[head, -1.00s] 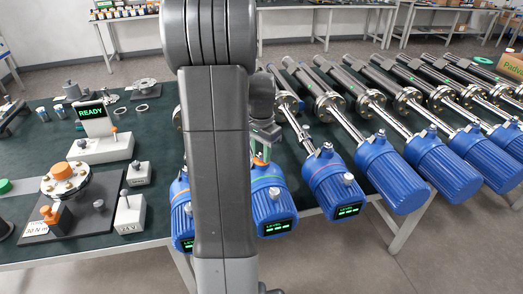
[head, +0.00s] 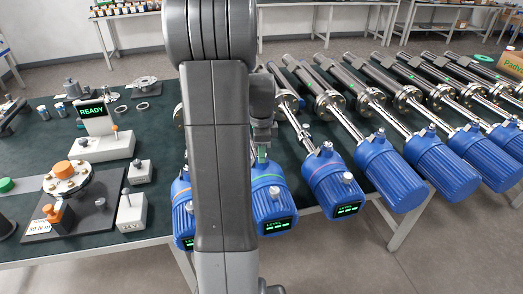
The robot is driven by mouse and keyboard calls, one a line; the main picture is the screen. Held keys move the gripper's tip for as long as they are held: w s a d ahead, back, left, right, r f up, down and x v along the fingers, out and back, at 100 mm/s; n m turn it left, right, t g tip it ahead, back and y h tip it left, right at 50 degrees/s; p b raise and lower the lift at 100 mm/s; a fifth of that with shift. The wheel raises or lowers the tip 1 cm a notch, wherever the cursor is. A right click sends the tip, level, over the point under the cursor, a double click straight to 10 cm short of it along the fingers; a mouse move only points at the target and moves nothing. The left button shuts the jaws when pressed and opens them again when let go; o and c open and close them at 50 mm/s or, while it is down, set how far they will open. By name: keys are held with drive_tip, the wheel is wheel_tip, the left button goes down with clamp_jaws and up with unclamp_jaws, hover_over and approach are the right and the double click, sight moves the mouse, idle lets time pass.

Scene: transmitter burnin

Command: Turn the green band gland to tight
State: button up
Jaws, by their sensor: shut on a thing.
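The transmitter with the green band (head: 268,178) is a blue ribbed housing with a lit level display, lying at the table's front edge just right of my arm. My gripper (head: 262,156) points down at the top of this housing, partly behind my arm. It is shut on the gland there, which is mostly hidden by the jaws. How far the gland is turned cannot be seen.
More blue transmitters (head: 333,182) with steel flanges and long tubes lie in a row to the right. A READY display (head: 90,110), a flange fixture with an orange cap (head: 63,169) and white boxes (head: 131,213) stand on the left of the table.

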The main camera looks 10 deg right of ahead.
drive_tip(key=shift+r+m, duration=0.1)
drive_tip(key=shift+m, duration=0.3)
drive_tip(key=o, duration=1)
wheel_tip(320, 180, up, 14)
drive_tip(key=shift+f, duration=0.15)
wheel_tip(320, 180, down, 14)
idle(0.7)
idle(0.4)
